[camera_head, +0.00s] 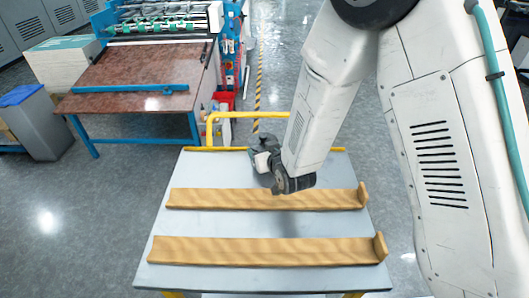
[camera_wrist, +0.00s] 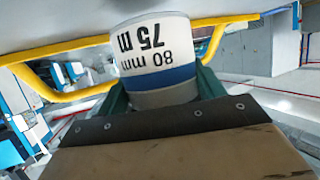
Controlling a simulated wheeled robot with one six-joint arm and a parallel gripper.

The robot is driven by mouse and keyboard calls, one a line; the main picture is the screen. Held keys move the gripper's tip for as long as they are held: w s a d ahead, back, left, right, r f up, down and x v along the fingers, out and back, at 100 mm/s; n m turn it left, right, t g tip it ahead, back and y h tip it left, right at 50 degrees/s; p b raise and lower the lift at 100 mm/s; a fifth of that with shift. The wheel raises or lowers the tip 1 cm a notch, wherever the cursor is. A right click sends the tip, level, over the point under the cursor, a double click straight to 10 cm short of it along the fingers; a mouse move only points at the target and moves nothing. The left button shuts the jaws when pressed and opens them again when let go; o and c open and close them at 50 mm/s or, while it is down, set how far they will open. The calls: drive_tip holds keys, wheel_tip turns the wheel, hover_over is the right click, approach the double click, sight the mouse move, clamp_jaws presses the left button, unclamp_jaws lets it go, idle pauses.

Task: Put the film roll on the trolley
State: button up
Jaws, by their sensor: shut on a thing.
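The film roll (camera_wrist: 155,60) is a white cylinder with a blue band, marked "80 mm 75 m", which appears upside down in the wrist view. My gripper (camera_wrist: 163,88) is shut on it, with a dark green finger on each side. In the head view my gripper (camera_head: 268,172) hangs over the far part of the trolley (camera_head: 220,222), and a small white part of the roll (camera_head: 262,161) shows; the rest is hidden by the gripper. The trolley has a grey top and two wooden rails. I cannot tell whether the roll touches the top.
The far wooden rail (camera_head: 230,198) and near wooden rail (camera_head: 260,251) run across the trolley, each with a raised right end. A yellow handle (camera_head: 240,115) stands at the trolley's far edge. A machine with a brown table (camera_head: 140,75) and a grey bin (camera_head: 38,125) stand beyond, at left.

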drive_tip(key=shift+f, duration=0.8)
drive_tip(key=shift+f, duration=0.2)
drive_tip(key=o, duration=1.2)
drive_tip(key=shift+o, duration=0.2)
